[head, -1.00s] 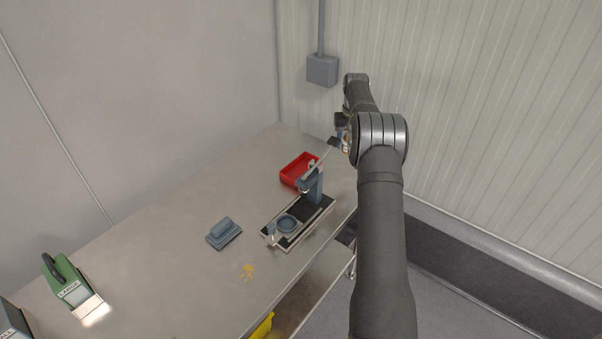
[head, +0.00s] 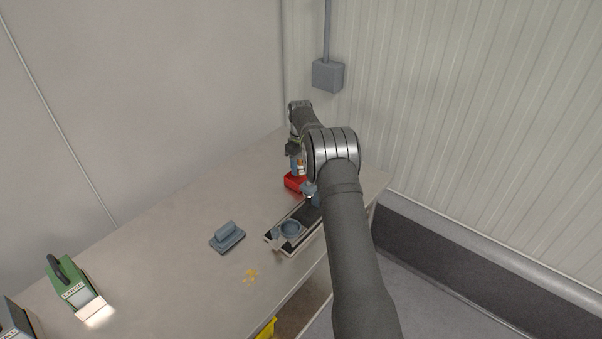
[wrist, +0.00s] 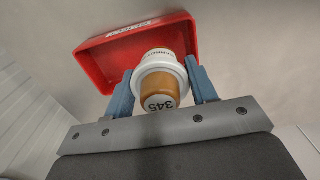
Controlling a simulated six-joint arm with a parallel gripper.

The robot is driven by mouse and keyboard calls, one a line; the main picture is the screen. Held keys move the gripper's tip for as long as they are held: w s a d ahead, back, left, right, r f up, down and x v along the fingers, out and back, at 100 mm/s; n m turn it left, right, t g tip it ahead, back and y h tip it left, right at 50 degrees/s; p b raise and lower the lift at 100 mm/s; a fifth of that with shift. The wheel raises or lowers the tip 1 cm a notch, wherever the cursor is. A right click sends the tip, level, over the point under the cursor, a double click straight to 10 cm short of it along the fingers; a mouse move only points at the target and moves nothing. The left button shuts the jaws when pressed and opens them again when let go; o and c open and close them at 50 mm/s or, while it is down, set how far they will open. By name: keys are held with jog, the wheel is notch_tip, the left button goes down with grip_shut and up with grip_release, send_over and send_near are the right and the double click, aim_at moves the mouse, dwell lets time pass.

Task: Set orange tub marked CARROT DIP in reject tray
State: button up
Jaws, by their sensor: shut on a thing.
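The orange tub (wrist: 160,85) has a white rim and a white end marked 345. Part of the lettering on its far rim shows, but I cannot read it fully. My gripper (wrist: 162,82) is shut on the tub, with one blue finger on each side. In the head view my gripper (head: 298,165) is partly hidden by my arm. The red reject tray (wrist: 98,62) lies beyond the tub in the wrist view, with a white label on its wall. In the head view the tray (head: 292,183) shows just below the gripper. The tub appears above the tray; the gap is unclear.
A blue-grey block (head: 227,237), a yellow smear (head: 251,275) and a green LARGE box (head: 74,286) are on the table (head: 175,235). The table's middle is mostly clear.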

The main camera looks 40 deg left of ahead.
aim_at(301, 171)
jog(key=shift+f, duration=1.9)
jog(key=shift+f, duration=0.15)
jog(key=o, duration=1.1)
notch_tip(301, 171, up, 12)
jog(key=shift+r, duration=0.2)
jog(key=shift+f, duration=0.15)
notch_tip(301, 171, down, 12)
jog(key=shift+r, duration=2)
